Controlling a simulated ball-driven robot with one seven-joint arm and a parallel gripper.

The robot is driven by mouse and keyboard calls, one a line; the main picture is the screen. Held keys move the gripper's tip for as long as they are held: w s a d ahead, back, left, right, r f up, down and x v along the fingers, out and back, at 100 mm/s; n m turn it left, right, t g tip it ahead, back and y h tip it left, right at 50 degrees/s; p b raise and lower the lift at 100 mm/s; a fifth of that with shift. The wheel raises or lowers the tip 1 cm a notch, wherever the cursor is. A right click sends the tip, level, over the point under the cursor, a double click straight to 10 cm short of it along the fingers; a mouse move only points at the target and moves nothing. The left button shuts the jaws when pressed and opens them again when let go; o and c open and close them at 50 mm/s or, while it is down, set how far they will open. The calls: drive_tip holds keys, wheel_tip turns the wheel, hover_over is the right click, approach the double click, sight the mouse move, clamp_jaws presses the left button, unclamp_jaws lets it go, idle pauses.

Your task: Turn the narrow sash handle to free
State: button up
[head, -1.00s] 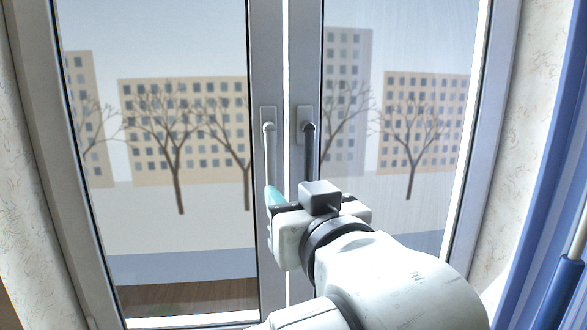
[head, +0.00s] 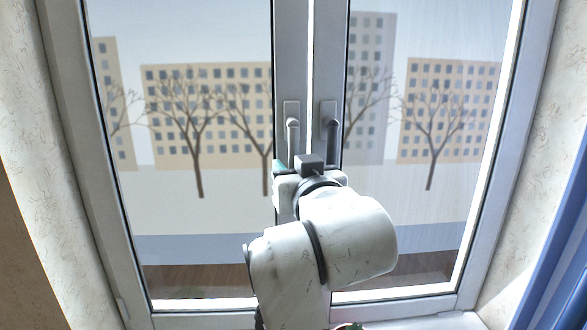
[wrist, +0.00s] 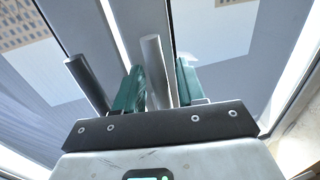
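Two window handles hang pointing down side by side at the middle of the window. A light grey handle (head: 292,135) is on the left sash, and a dark grey handle (head: 332,135) is on the right sash. I cannot tell for sure which sash is the narrow one. In the wrist view the light handle (wrist: 153,65) stands between the teal fingers of my gripper (wrist: 162,85), with a gap beside the right finger. The gripper is open around it. The dark handle (wrist: 86,82) is outside the fingers on the left. In the head view, my arm hides the handles' lower ends.
The window frame (head: 68,120) surrounds both glass panes. A blue curtain (head: 550,220) hangs at the right edge. The sill (head: 430,322) is partly visible below, with a bit of red and green at the bottom centre.

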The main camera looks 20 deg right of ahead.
clamp_jaws()
idle(0.3)
